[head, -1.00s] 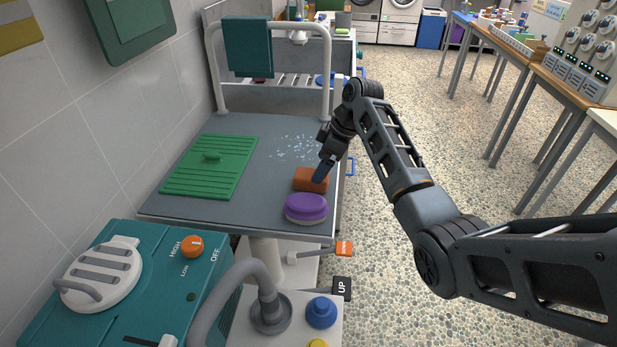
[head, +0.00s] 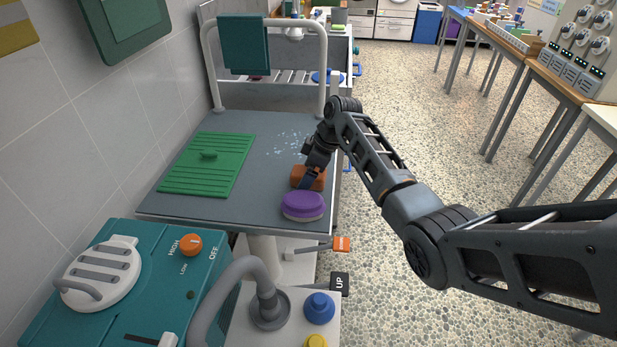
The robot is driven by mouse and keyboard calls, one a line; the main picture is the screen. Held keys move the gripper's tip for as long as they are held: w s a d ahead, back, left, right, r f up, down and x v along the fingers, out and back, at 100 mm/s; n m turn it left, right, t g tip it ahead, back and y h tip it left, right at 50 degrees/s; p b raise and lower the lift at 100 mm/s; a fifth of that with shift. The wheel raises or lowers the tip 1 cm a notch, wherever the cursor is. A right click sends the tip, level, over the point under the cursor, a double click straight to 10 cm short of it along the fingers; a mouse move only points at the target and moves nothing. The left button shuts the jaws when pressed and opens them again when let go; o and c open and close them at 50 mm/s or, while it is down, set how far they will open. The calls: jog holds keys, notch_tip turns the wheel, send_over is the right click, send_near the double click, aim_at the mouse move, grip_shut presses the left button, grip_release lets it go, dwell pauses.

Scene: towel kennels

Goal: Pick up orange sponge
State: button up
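The orange sponge (head: 297,174) is a brownish-orange block lying on the grey table top (head: 240,127) near its right edge. My gripper (head: 308,180) is down at the sponge from above, with a dark finger across its near face. The fingers partly cover the sponge, and the far finger is hidden. I cannot tell whether the fingers are open or shut on it. The sponge appears to rest on the table.
A purple brush (head: 303,205) lies just in front of the sponge, close to my fingers. A green ridged board (head: 210,172) lies on the table's left. Water drops lie behind the sponge. A white rail frame (head: 325,75) with a teal towel (head: 244,45) stands at the back.

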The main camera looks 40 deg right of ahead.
jog(key=shift+f, duration=0.2)
dwell(0.3)
jog(key=c, duration=1)
